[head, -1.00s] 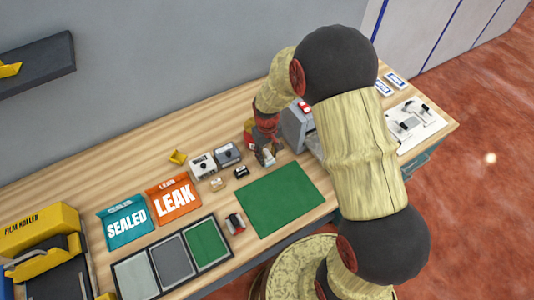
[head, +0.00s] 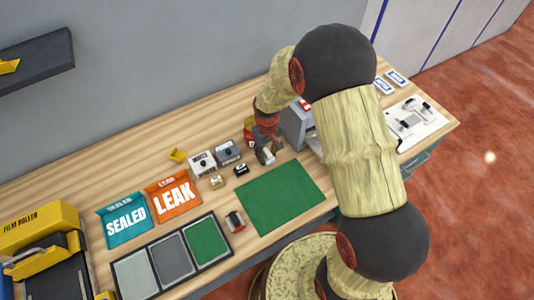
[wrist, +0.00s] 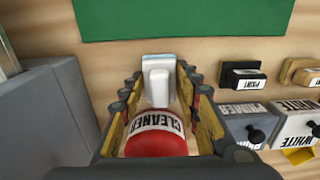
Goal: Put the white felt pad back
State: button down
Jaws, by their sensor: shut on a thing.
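My gripper (wrist: 158,88) is shut on the white felt pad (wrist: 158,76), a small white block with a narrower stem held between the fingertips. In the head view the pad (head: 268,156) shows as a small white shape below my gripper (head: 267,147), just behind the green mat. I cannot tell whether it touches the bench. In the wrist view, a red-topped container marked CLEANER (wrist: 157,138) shows between the fingers, closer to the camera. The fingers and arm hide part of this area in the head view.
The green mat (head: 280,197) lies in front. A grey box (head: 295,125) stands close on the right. The PRIMER box (head: 228,152) and WHITE box (head: 202,164) stand left, with a small black block (head: 241,170) and a beige block (head: 217,182) before them.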

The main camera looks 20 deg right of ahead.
jog(key=shift+f, duration=0.25)
jog(key=c, duration=1.3)
grip_release()
jog(key=shift+c, duration=0.2)
jog(key=o, duration=0.4)
jog(key=o, duration=0.4)
jog(key=shift+c, duration=0.2)
jog(key=shift+r+p, duration=2.75)
jog(key=shift+r, duration=1.3)
